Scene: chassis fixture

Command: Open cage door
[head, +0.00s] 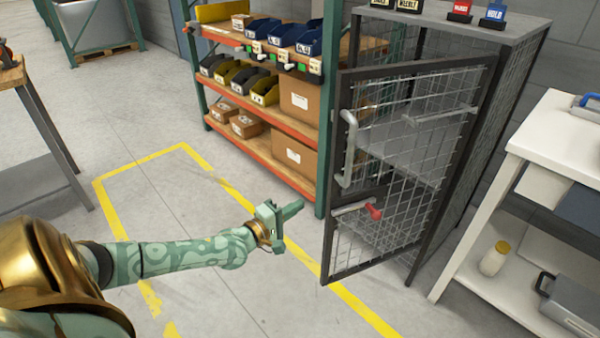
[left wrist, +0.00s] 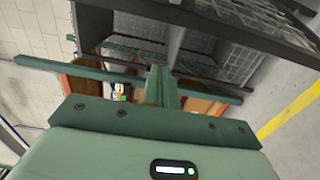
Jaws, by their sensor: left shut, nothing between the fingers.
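The wire-mesh cage (head: 510,95) stands at the right of the head view. Its dark-framed mesh door (head: 335,240) stands ajar, with its left edge swung out from the cage front. The door carries a pale vertical handle (head: 348,150) and, lower down, a red-ended latch lever (head: 374,212). My left gripper (head: 298,206) is shut and empty, left of the door and apart from the handle in the picture. In the left wrist view the shut fingers (left wrist: 160,85) point toward dark mesh panels (left wrist: 240,60). My right gripper is not in view.
An orange-and-green shelf rack (head: 262,113) with bins and boxes stands behind my left gripper. A white bench (head: 540,130) stands right of the cage. A workbench (head: 40,175) is at the left. Yellow floor tape (head: 130,167) marks clear floor around my left arm.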

